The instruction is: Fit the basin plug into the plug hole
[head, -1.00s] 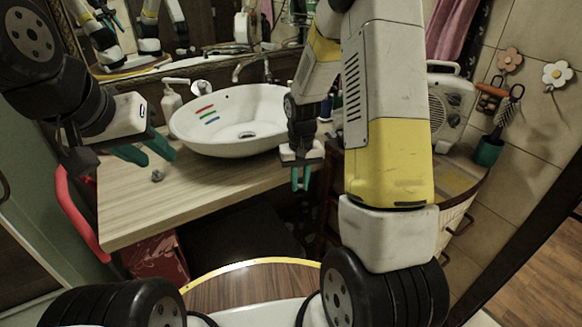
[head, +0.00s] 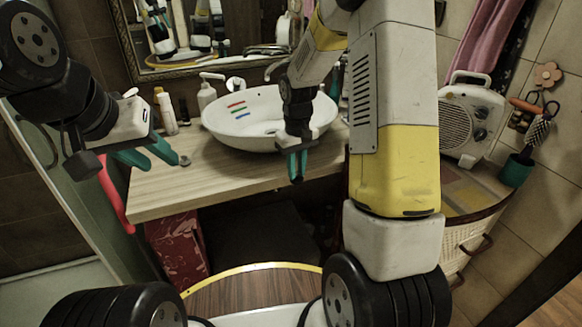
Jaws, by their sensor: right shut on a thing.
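The white basin (head: 240,136) with red, green and blue stripes inside stands on the wooden counter. Its plug hole shows faintly on the basin floor, just left of my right wrist. My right gripper (head: 292,166) points down in front of the basin's near right rim, outside the bowl. Its teal fingers are closed on a small dark thing that barely shows at the tips; it appears to be the basin plug (head: 297,181), mostly hidden. My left gripper (head: 152,157) is open and empty above the counter's left end. Its fingers are spread.
A small grey thing (head: 184,160) lies on the counter (head: 165,193) close to my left fingertips. A white radio-like box (head: 468,122) is at right.

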